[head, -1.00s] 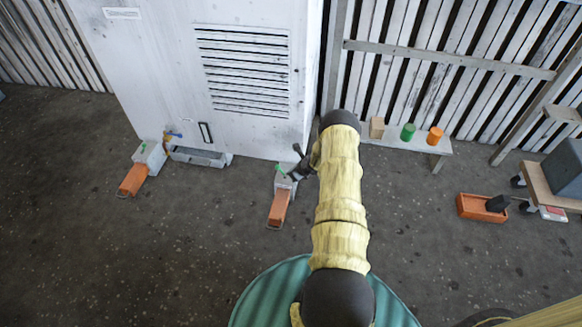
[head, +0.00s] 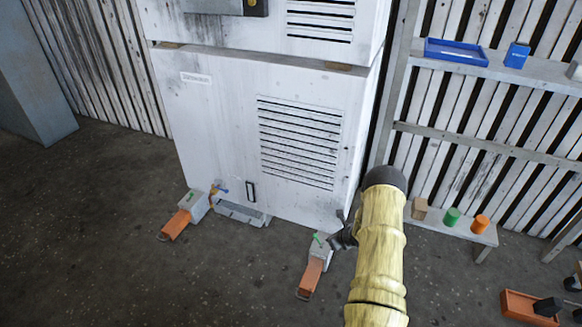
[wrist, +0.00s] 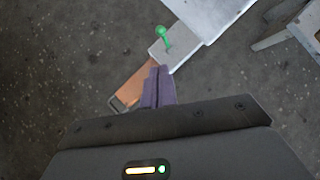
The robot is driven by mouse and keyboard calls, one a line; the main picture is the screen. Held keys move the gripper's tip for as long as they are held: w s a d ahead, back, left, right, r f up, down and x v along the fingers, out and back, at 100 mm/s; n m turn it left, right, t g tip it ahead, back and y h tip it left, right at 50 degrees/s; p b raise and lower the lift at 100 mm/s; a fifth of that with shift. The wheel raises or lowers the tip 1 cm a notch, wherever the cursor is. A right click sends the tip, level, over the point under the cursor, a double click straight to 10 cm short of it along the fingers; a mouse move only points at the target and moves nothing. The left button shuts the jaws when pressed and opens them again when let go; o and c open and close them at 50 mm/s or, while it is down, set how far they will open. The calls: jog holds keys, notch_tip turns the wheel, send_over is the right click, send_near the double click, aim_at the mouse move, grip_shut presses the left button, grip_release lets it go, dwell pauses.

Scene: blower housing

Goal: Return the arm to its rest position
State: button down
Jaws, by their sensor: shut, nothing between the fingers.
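My arm, in a yellow sleeve, reaches forward from the bottom of the head view toward the right foot of the white cabinet housing (head: 215,115). My gripper (head: 340,238) is small there and partly hidden by the arm. In the wrist view my gripper (wrist: 158,72) has its two purple-grey fingers together, with nothing between them. Just beyond the fingertips is a grey block with a green-handled pin (wrist: 163,38). An orange pedal-like piece (wrist: 132,84) extends from the block, partly behind the fingers. I cannot tell whether the fingers touch the block.
A second grey block with an orange piece (head: 175,224) stands at the cabinet's left foot. A low bench (head: 450,226) on the right holds a wooden block, a green cylinder and an orange cylinder. An orange tray (head: 525,308) lies at lower right. The floor at left is clear.

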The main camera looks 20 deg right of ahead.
jog(key=s+a+r+n+g+y, duration=0.2)
jog(key=a+r+n, duration=0.5)
jog(key=a+r, duration=0.3)
jog(key=s+a+r+n+g+y, duration=0.1)
jog(key=s+a+r+n, duration=0.1)
jog(key=a+r+n, duration=0.75)
jog(key=s+a+r+n+g+h, duration=0.1)
jog(key=s+a+r+n+h, duration=0.15)
jog(key=s+r+n, duration=0.65)
jog(key=s+a+r+n+g+h, duration=0.1)
jog(key=s+a+r+n+h, duration=0.15)
jog(key=s+r+n, duration=0.7)
notch_tip(320, 180, up, 35)
jog(key=s+m+y+p, duration=0.1)
jog(key=m+p, duration=0.1)
jog(key=p, duration=3.4)
jog(key=shift+s+a, duration=0.15)
jog(key=shift+s, duration=0.05)
